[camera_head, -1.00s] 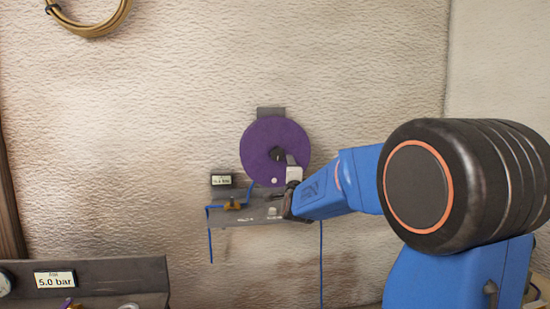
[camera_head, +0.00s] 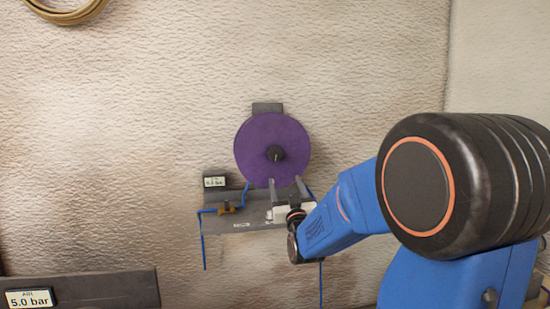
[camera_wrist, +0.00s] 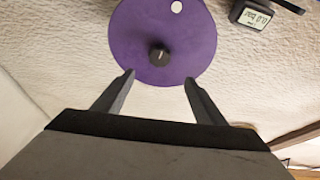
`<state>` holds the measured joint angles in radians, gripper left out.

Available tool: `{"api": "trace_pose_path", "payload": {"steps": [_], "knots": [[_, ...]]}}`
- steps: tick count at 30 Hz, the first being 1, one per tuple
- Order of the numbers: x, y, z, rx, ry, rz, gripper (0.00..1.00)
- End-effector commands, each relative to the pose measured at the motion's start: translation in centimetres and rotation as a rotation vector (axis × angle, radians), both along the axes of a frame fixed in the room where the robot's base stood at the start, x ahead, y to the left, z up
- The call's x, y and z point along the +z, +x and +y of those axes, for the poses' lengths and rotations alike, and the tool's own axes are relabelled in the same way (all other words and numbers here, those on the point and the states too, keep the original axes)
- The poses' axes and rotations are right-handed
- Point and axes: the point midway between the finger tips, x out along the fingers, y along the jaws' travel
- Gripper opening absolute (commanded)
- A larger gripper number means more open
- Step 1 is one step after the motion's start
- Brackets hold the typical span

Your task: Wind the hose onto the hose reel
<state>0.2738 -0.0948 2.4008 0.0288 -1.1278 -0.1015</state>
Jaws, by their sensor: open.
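The hose reel is a purple disc (camera_head: 258,134) on the wall, with a dark knob (camera_head: 275,154) at its middle. In the wrist view the disc (camera_wrist: 190,35) shows with its knob (camera_wrist: 159,56) and a white round spot (camera_wrist: 176,6) near its rim. The blue hose (camera_head: 204,242) hangs at the left of a grey shelf, and a blue length (camera_head: 321,285) hangs below at the right. My gripper (camera_head: 287,184) is open and empty, at the disc's lower edge. In the wrist view its fingertips (camera_wrist: 157,78) are spread, with the knob between and beyond them.
The grey shelf (camera_head: 240,224) under the reel bears a brass-coloured valve (camera_head: 228,208) and a small display (camera_head: 215,182). A dark panel with a 5.0 bar display (camera_head: 30,298) stands lower left. A tan coil (camera_head: 65,17) hangs upper left. The wall between is bare.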

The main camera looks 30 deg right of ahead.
Motion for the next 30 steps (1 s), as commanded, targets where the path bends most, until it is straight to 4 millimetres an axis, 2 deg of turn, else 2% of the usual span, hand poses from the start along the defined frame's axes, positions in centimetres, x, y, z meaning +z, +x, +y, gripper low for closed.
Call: {"api": "trace_pose_path", "payload": {"steps": [5, 24, 30], "knots": [[0.7, 1.6, -0.5, -0.001, 0.000, -0.001, 0.65], [4.9, 11.5, -3.6, 0.000, 0.003, 0.000, 0.65], [6.0, 13.9, -4.4, 0.000, 0.003, 0.000, 0.65]]}}
